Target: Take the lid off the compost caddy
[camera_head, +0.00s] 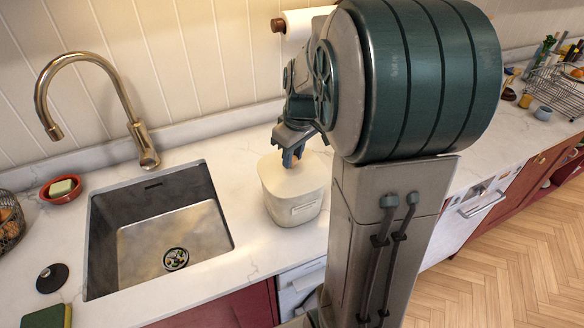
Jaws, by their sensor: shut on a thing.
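The compost caddy (296,209) is a cream-white rounded bin with a small label plate on its front. It stands upright on the white marble counter, just right of the sink. Its pale lid (284,178) is on top; the seam between lid and bin is hard to make out. My gripper (291,160) points down at the top of the lid, its dark fingers shut at the lid's middle. The part between the fingers is small and mostly hidden by them. My arm covers the area to the right of the caddy.
The sink (166,245) lies left of the caddy, with a brass faucet (100,95) behind it. A red dish with a sponge (61,188) stands at the far left. A paper towel roll (302,22) hangs behind my arm. Some counter around the caddy is bare.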

